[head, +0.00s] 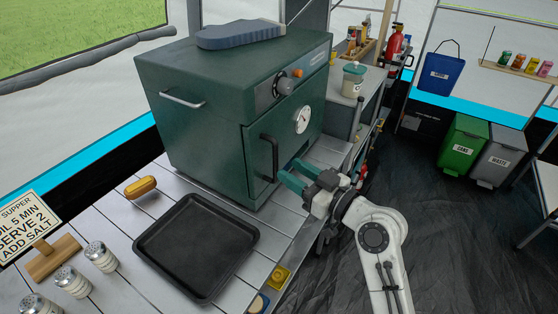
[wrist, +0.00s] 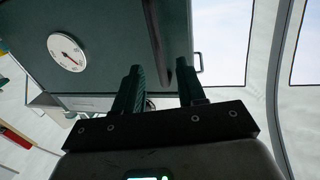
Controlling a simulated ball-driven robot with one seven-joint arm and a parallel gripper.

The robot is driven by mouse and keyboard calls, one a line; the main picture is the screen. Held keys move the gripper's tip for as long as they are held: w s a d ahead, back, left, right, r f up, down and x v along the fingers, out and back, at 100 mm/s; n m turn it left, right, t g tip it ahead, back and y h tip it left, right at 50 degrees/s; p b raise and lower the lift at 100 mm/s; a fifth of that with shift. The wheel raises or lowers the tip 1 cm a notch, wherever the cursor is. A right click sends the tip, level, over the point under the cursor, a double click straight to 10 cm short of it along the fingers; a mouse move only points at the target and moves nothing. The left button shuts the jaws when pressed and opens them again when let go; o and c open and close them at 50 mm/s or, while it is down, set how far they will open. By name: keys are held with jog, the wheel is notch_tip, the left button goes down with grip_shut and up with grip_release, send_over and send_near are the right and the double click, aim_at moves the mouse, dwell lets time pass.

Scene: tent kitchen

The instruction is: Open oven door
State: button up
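The oven is a dark green box (head: 205,130) standing on the slatted counter in the head view. Its door (head: 290,151) looks closed and carries a round white dial (head: 302,120) and a black bar handle (head: 270,158). In the wrist view the dial (wrist: 66,52) is at upper left and the handle (wrist: 157,45) runs down toward the space between my fingers. My gripper (head: 296,178) is in front of the lower door, to the right of the handle. Its two green fingers (wrist: 160,85) are apart with nothing seen held between them. Whether they touch the handle is unclear.
Salt shakers (head: 101,257) and a sign (head: 35,222) stand at lower left. A blue-grey mitt (head: 240,34) lies on the oven top.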

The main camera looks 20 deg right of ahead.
aim_at(277, 162)
jog(key=shift+p+x, duration=0.3)
jog(key=shift+x, duration=2.05)
jog(key=shift+d, duration=0.1)
grip_shut()
